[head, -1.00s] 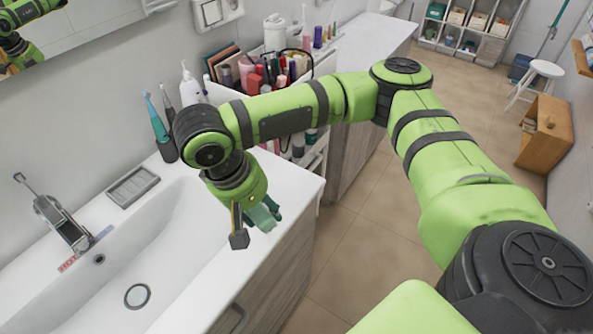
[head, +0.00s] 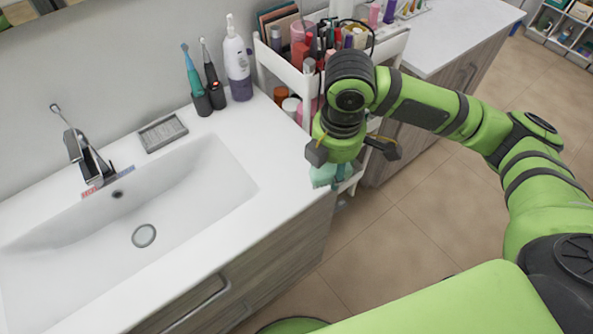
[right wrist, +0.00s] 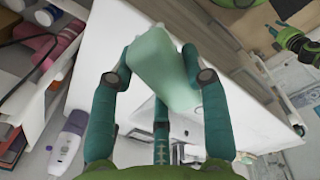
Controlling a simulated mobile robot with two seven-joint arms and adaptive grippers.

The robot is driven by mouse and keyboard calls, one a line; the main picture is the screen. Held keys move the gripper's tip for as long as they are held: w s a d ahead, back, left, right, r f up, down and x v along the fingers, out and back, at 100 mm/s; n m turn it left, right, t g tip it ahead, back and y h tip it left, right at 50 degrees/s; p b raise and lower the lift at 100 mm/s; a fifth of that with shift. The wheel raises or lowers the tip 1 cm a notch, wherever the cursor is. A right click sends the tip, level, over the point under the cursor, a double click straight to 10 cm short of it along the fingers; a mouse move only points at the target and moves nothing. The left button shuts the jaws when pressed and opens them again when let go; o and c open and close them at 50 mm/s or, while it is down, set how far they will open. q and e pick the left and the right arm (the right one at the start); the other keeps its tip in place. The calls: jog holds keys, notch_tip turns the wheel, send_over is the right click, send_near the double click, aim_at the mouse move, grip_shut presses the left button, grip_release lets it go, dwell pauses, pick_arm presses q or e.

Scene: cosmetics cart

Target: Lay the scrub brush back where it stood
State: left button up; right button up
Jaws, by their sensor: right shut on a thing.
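The scrub brush (head: 322,176) is a pale green block, partly hidden under my right gripper (head: 343,172) in the head view. My right gripper is shut on it and holds it in the air by the counter's right end, in front of the cart. In the right wrist view the brush (right wrist: 163,62) sits between the teal fingers, tilted, with its far end past the fingertips. My left gripper is not in the head view. A green and dark arm part at the upper right of the right wrist view is too small to read.
The white cart (head: 290,72) holds several bottles and tubes. The white counter (head: 225,130) carries a soap dish (head: 163,133), two toothbrushes in dark holders (head: 202,104) and a white and purple bottle (head: 238,65). The counter's right front stretch is clear beside the basin (head: 150,200).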

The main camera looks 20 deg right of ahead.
jog(key=n, duration=0.1)
jog(key=d+n, duration=0.1)
jog(key=shift+d+f+n+g, duration=0.2)
jog(key=shift+n+g, duration=0.1)
jog(key=shift+n, duration=0.1)
jog(key=shift+d+n, duration=0.15)
jog(key=shift+n, duration=0.35)
jog(key=shift+w, duration=0.1)
jog(key=p, duration=0.3)
send_over(296, 172)
jog(key=shift+n, duration=0.3)
notch_tip(296, 172, down, 7)
jog(key=shift+r, duration=0.1)
notch_tip(296, 172, down, 4)
jog(key=shift+r+p, duration=0.1)
jog(key=shift+p, duration=0.7)
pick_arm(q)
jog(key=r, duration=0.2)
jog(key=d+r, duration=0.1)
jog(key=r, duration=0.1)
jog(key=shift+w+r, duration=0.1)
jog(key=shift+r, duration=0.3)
pick_arm(e)
jog(key=shift+f, duration=0.2)
jog(key=shift+f, duration=0.1)
